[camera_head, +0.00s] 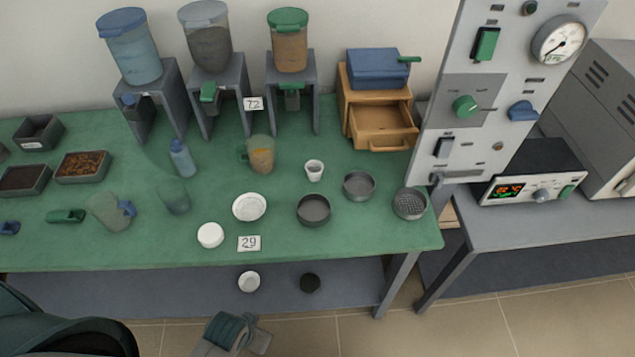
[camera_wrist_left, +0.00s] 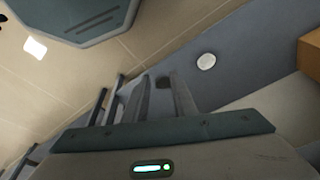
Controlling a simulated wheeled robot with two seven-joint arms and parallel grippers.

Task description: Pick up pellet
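No thing in view is clearly marked as the pellet. Small round pieces that show are a white disc (camera_head: 210,235) on the green table, and a white disc (camera_head: 249,281) and a black disc (camera_head: 310,282) on the lower shelf. My left gripper (camera_head: 236,330) is low at the bottom of the head view, in front of the shelf; its fingertips are hard to make out there. My right gripper is out of view.
The green table (camera_head: 330,240) holds a white dish (camera_head: 249,207), dark pans (camera_head: 313,210), a small cup (camera_head: 314,170), a jug (camera_head: 261,155), bottles and trays. Dispensers and a wooden drawer box (camera_head: 381,126) stand behind. Table legs (camera_head: 396,285) flank the shelf (camera_head: 190,290); tiled floor lies in front.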

